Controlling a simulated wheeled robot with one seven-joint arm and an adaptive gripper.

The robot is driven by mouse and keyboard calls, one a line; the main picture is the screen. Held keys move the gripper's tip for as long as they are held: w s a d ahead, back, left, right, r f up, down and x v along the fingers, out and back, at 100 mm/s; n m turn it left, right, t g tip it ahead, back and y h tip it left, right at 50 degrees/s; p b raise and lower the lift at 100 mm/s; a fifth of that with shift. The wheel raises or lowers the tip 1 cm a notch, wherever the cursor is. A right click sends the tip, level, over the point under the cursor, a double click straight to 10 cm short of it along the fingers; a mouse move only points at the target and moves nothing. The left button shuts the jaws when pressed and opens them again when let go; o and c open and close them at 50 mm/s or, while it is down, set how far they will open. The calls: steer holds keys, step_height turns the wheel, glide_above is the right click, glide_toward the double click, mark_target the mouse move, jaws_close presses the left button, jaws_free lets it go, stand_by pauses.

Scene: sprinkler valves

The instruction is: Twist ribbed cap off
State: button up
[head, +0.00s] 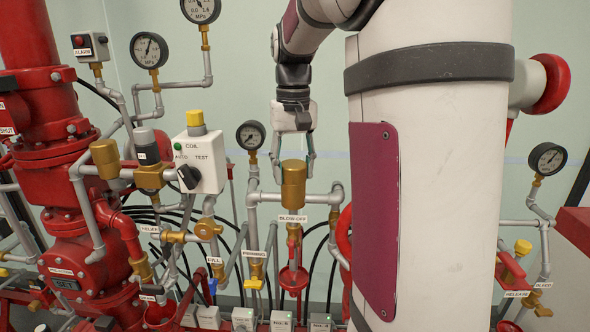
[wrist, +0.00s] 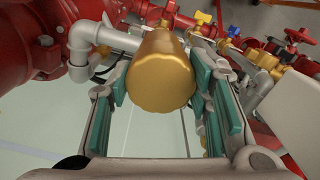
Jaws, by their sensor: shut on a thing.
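The brass cap (head: 293,190) is a gold cylinder above the BLOW-OFF label in the head view. It also shows in the wrist view (wrist: 163,75), where its near rim is scalloped. It looks upright and sits on top of the pipework. My gripper (head: 294,172) comes down from above, with one finger on each side of the cap. In the wrist view the teal-padded fingers flank the cap and my gripper (wrist: 164,82) is shut on it. Whether the cap has turned or lifted off its seat cannot be told.
A COIL box (head: 200,160) with a yellow button and a gauge (head: 250,135) stand left of the cap. Another brass cylinder (head: 104,158) is further left. A red handwheel (head: 294,279) is below. Grey pipes (head: 262,200) run close around the cap.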

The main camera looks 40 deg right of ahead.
steer(key=shift+s+n+p, duration=0.1)
steer(key=shift+n+p, duration=0.3)
steer(key=shift+n, duration=1.2)
steer(key=shift+n, duration=0.5)
steer(key=shift+f+n, duration=0.1)
steer(key=shift+n, duration=1)
steer(key=shift+n, duration=1.1)
steer(key=shift+r, duration=2.55)
